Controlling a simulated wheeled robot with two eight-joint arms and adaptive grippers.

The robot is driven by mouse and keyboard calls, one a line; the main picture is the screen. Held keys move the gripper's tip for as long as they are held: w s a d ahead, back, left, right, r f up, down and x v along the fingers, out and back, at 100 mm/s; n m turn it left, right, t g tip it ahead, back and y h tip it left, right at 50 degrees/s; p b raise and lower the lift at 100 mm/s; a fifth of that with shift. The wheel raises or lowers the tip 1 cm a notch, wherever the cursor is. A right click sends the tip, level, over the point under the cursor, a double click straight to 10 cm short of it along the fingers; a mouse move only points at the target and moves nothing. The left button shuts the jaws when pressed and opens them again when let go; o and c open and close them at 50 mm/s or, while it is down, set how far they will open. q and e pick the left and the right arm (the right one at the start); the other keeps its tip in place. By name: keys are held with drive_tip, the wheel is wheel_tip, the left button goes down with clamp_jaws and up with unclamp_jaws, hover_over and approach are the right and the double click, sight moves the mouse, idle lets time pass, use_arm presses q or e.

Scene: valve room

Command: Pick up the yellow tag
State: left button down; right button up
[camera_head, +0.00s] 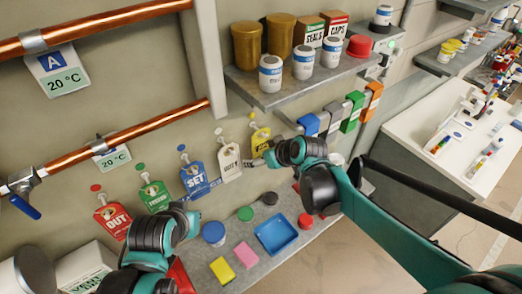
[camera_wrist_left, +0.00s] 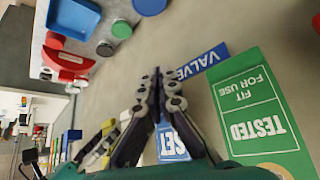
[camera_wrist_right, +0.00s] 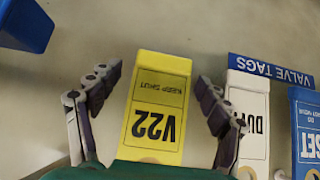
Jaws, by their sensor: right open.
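In the right wrist view the yellow tag (camera_wrist_right: 157,105) shows upside down, reading V22 KEEP SHUT. My right gripper (camera_wrist_right: 157,78) is open, one finger at each side of the tag, with a gap on both sides. In the head view the right gripper (camera_head: 265,158) is at the tag's lower part and hides some of it. My left gripper (camera_wrist_left: 157,76) has its fingertips together, with nothing seen between them, before the blue SET tag (camera_wrist_left: 172,142).
A white tag (camera_head: 229,163), a blue tag (camera_head: 194,181), a green tag (camera_head: 154,195) and a red tag (camera_head: 112,220) hang to the left. A shelf (camera_head: 300,84) with jars is above. Below, a counter holds a blue tray (camera_head: 277,235), sponges and lids.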

drive_tip(key=shift+w+a+f, duration=0.1)
drive_tip(key=shift+f, duration=0.05)
drive_tip(key=c, duration=1)
drive_tip(key=shift+o, duration=0.2)
drive_tip(key=shift+r, duration=0.2)
